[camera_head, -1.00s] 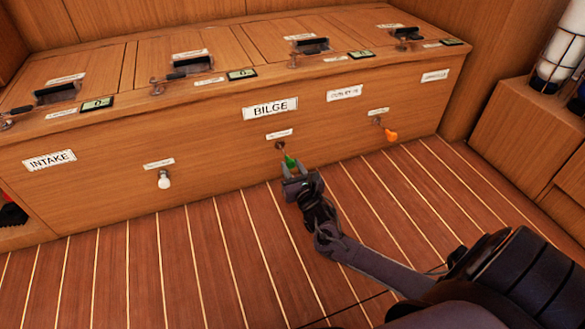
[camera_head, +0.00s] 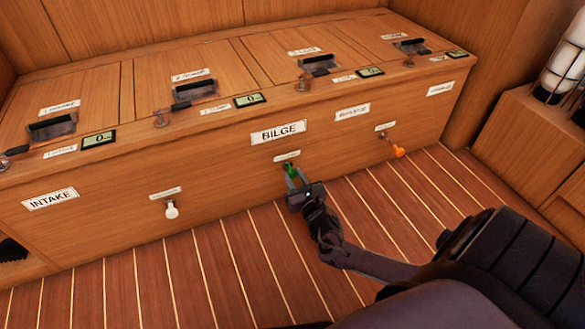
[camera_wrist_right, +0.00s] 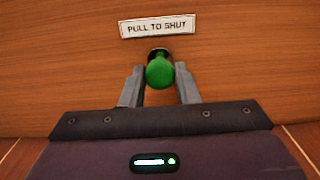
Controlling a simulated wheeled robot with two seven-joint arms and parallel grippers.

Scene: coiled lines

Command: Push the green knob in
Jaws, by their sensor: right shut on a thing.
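The green knob (camera_head: 291,170) is on the front of the wooden cabinet, below the BILGE label (camera_head: 279,132). The knob's stem is mostly hidden behind the knob. My left gripper is not in view.
A white knob (camera_head: 171,209) is at the left and an orange knob (camera_head: 398,151) at the right on the same cabinet front. Handles and small displays (camera_head: 250,100) line the cabinet top. The striped floor (camera_head: 190,270) is clear. A wooden bench stands at right.

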